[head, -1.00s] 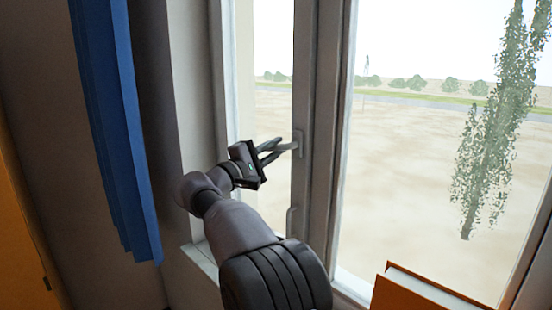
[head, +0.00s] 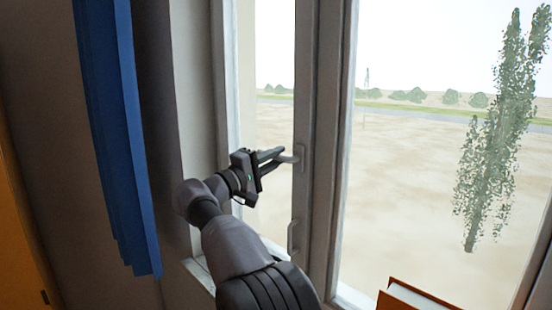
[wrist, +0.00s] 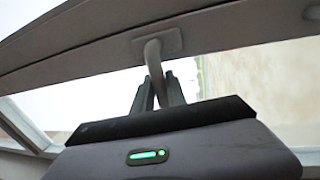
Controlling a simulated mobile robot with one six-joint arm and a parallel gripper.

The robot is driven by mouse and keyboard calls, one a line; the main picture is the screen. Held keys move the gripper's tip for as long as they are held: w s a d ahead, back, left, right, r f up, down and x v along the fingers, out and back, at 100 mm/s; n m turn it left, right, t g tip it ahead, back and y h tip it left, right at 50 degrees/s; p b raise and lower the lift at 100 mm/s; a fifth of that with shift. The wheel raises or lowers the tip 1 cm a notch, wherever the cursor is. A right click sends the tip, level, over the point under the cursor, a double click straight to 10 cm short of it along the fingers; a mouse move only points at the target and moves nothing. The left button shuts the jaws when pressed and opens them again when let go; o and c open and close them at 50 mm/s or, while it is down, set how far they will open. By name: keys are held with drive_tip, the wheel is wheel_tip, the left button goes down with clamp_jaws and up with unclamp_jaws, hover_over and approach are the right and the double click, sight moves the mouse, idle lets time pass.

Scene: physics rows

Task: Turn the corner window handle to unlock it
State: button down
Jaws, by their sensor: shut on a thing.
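The window handle (head: 290,159) is a light grey lever on the frame post between the two panes. In the head view it points left from its mount, roughly level. In the wrist view the handle (wrist: 153,60) comes out of a square base plate on the frame and runs down between the fingers. My gripper (head: 274,155) is shut on the handle, its dark fingers on either side of the lever's outer part. The gripper also shows in the wrist view (wrist: 159,92). The lever's tip is hidden between the fingers.
A second, lower handle (head: 292,236) sits on the same window post (head: 304,200). A blue curtain (head: 115,140) hangs at the left. An orange book (head: 400,300) stands at the lower right. Beyond the glass are sandy ground and a tree.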

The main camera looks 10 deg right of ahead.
drive_tip(key=c, duration=1.3)
unclamp_jaws()
drive_tip(key=shift+c, duration=0.2)
drive_tip(key=v, duration=1.7)
drive_tip(key=shift+p, duration=0.45)
drive_tip(key=shift+s+a, duration=0.15)
